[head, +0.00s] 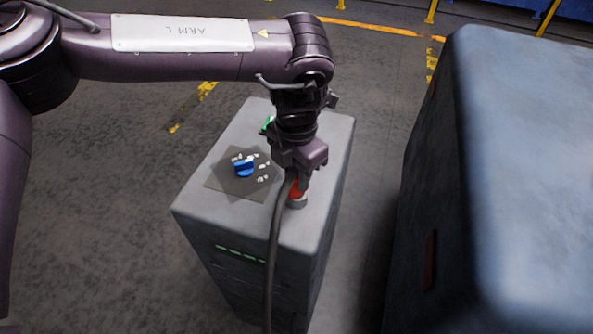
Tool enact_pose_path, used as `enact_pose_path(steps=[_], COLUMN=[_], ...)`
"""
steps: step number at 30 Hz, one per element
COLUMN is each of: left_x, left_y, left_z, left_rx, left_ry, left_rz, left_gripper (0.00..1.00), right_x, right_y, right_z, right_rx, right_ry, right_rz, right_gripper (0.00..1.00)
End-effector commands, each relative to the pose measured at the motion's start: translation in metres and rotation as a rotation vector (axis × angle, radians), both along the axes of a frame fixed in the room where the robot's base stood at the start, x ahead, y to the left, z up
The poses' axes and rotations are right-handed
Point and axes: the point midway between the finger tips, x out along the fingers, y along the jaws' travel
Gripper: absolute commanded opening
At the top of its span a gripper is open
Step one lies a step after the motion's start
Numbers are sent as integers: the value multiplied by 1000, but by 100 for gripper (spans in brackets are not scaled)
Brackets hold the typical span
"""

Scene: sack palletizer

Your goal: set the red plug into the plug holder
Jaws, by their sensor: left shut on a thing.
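The red plug (295,187) shows just below my left gripper (293,178), over the right part of the grey cabinet's top. My left gripper is shut on the plug and hides most of it. A dark cable (273,250) runs down from the plug over the cabinet's front. A small grey round piece, which looks like the plug holder (297,202), shows right under the plug. I cannot tell whether the plug is inside it or only touching it. My right gripper is not in view.
The grey cabinet (230,212) carries a blue knob (244,168) on a dark plate and a green part (267,124) behind. A large blue-grey box (520,180) stands at the right. Floor between them is clear.

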Motion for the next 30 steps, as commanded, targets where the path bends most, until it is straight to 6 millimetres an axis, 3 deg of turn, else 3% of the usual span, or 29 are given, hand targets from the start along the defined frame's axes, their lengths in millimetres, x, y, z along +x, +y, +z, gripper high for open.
enact_pose_path(steps=[6, 7, 12, 22, 30], left_x=[0, 0, 0, 0, 1], left_y=[0, 0, 0, 0, 0], left_z=[-1, -1, -1, 3, 44], left_rx=[1, 1, 1, 1, -1], left_ry=[1, 1, 1, -1, -3], left_rz=[0, 0, 0, 0, 1], left_gripper=[4, 31, 53, 53, 53], right_x=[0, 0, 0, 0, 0], right_y=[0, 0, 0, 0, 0], right_z=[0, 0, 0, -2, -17], right_rx=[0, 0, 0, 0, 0], right_ry=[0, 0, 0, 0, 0], right_rz=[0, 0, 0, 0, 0], right_gripper=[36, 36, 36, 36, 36])
